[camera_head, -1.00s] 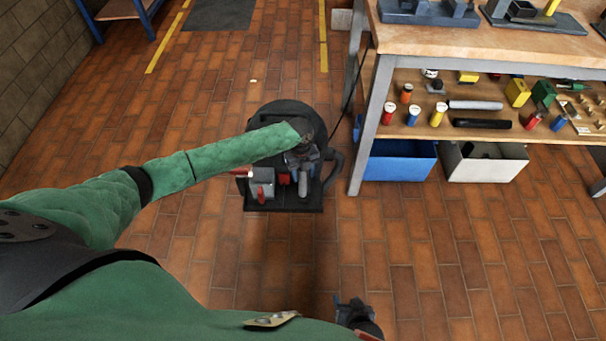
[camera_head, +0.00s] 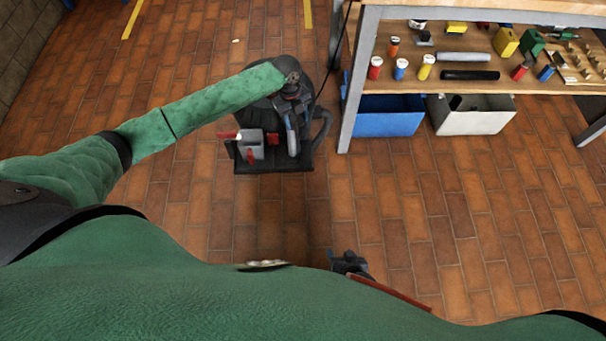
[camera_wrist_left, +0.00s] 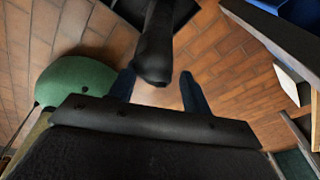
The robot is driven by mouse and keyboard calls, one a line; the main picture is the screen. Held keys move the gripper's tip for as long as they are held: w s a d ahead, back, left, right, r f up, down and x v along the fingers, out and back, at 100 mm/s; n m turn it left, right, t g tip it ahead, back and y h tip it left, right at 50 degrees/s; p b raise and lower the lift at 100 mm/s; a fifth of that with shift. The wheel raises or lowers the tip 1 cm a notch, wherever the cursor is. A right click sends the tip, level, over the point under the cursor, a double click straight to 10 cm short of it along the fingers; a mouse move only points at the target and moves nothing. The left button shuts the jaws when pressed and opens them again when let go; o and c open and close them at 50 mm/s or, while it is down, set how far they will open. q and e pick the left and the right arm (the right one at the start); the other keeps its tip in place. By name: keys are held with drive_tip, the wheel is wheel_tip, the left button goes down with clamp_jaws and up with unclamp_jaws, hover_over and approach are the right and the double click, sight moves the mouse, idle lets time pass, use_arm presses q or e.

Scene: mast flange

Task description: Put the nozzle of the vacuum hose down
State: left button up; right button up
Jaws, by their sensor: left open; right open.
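In the head view the black vacuum (camera_head: 262,108) stands on the floor, with its dark hose (camera_head: 325,128) curving along its right side. My left gripper (camera_head: 291,138) is above the vacuum's front part. In the left wrist view a black rounded nozzle end (camera_wrist_left: 155,62) lies between the two spread fingers of my left gripper (camera_wrist_left: 158,86). The gripper is open around it; contact with either finger cannot be made out. My right gripper (camera_head: 348,262) is open, low in the head view and away from the vacuum. My left forearm hides part of the vacuum.
A grey block with red parts (camera_head: 250,146) sits on the vacuum's front platform. To the right stands a workbench (camera_head: 348,110) with a stocked shelf. A blue bin (camera_head: 388,118) and a white bin (camera_head: 472,118) are under it. The tiled floor (camera_head: 420,215) in front is clear.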

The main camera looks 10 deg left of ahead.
use_arm(q)
drive_tip(key=s+d+f+n+t+h, duration=0.4)
drive_tip(key=s+d+f+n, duration=0.7)
drive_tip(key=s+d+f, duration=0.35)
drive_tip(key=s+a+f+n+t+y, duration=0.1)
drive_tip(key=s+f+n+t, duration=0.1)
drive_tip(key=s+n, duration=0.5)
drive_tip(key=s+a+f+n+t, duration=0.1)
drive_tip(key=s+f+n, duration=0.3)
drive_tip(key=s, duration=0.9)
drive_tip(key=n+t, duration=0.1)
drive_tip(key=n, duration=0.2)
drive_tip(key=shift+s+a+f+y, duration=0.2)
drive_tip(key=shift+a+f+y, duration=0.05)
drive_tip(key=shift+y, duration=0.15)
